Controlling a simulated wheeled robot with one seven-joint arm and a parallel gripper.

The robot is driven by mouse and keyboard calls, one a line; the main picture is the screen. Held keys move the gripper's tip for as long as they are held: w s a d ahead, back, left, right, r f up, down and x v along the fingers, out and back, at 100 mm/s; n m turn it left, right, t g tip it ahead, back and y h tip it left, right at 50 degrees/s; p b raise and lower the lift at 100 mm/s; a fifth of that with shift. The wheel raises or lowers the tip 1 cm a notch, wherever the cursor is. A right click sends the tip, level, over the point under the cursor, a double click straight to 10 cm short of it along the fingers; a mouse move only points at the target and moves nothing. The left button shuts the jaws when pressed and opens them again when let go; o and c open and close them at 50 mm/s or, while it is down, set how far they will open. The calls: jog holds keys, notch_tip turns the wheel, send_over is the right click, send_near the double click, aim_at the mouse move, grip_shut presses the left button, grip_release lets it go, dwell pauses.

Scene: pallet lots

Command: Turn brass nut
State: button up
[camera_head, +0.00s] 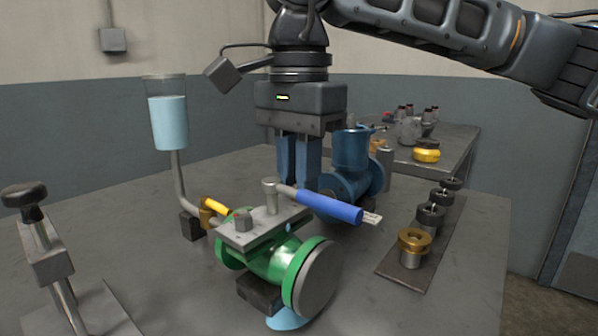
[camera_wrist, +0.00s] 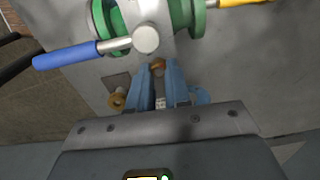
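The green valve (camera_head: 275,262) has a grey top plate and a blue-handled lever (camera_head: 330,206). It also shows at the top of the wrist view (camera_wrist: 190,18). My gripper (camera_head: 298,182) points down behind the valve, its tips partly hidden by the lever. In the wrist view its blue fingers (camera_wrist: 158,74) are apart. A small brass nut (camera_wrist: 158,66) shows between or just beyond the fingertips; I cannot tell whether they touch it. Another brass ring (camera_wrist: 117,99) lies left of the fingers. In the head view a brass fitting (camera_head: 207,213) sits by a yellow handle.
A blue valve (camera_head: 350,165) stands close behind my gripper. A glass of blue liquid (camera_head: 168,120) stands on a bent pipe at left. A strip with several dark knobs and a brass-topped piece (camera_head: 414,242) is at right. A lever stand (camera_head: 45,255) is front left. Blue liquid lies under the green valve.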

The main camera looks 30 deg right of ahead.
grip_shut()
jog(key=shift+m, duration=0.4)
jog(key=m+b, duration=0.2)
jog(key=m, duration=0.2)
jog(key=shift+m, duration=0.4)
jog(key=m+b, duration=0.2)
jog(key=m, duration=0.4)
jog(key=shift+s, duration=0.15)
jog(key=o, duration=0.5)
grip_release()
jog(key=shift+o, duration=0.2)
